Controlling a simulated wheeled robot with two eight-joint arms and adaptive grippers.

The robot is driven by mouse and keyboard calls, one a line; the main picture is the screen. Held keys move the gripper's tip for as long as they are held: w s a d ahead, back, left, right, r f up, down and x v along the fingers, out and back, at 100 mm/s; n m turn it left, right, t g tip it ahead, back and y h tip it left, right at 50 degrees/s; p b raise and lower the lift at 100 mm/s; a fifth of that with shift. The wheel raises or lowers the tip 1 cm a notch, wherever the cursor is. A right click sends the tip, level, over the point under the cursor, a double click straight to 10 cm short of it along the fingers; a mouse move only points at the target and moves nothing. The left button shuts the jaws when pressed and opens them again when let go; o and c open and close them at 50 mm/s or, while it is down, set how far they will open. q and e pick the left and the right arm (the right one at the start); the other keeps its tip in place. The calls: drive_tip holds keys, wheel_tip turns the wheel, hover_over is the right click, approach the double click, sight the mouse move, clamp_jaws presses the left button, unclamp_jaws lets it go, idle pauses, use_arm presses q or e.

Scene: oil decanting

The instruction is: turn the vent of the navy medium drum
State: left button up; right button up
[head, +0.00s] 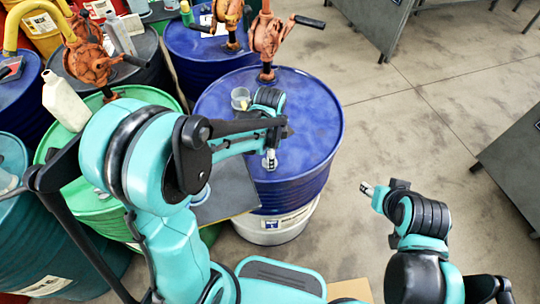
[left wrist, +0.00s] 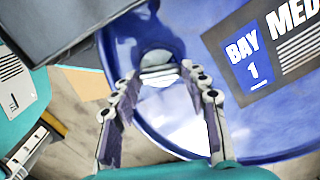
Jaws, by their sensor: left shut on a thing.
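The navy drum (head: 322,120) stands at the centre of the head view, with an orange hand pump (head: 268,40) at its far edge. My left gripper (head: 270,162) is at the near part of its lid. In the left wrist view my left gripper's fingers (left wrist: 160,78) reach to a small pale round fitting, apparently the vent (left wrist: 158,60), and are shut on it. The vent is mostly hidden by the gripper in the head view. A "BAY 1 MED…" label (left wrist: 262,50) shows beside it. My right gripper (head: 367,188) hangs apart from the drum over the floor; its finger gap is unclear.
A clear cup (head: 240,97) stands on the navy lid. A dark flat board (head: 228,190) lies left of my left gripper. A green drum (head: 95,208), a white bottle (head: 64,100) and other drums with pumps crowd the left. Grey tables (head: 515,150) stand right; the floor between is clear.

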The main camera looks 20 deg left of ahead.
use_arm(q)
drive_tip(key=shift+m, duration=0.6)
drive_tip(key=o, duration=1.2)
drive_tip(key=shift+c, duration=0.2)
wheel_tip(320, 180, up, 12)
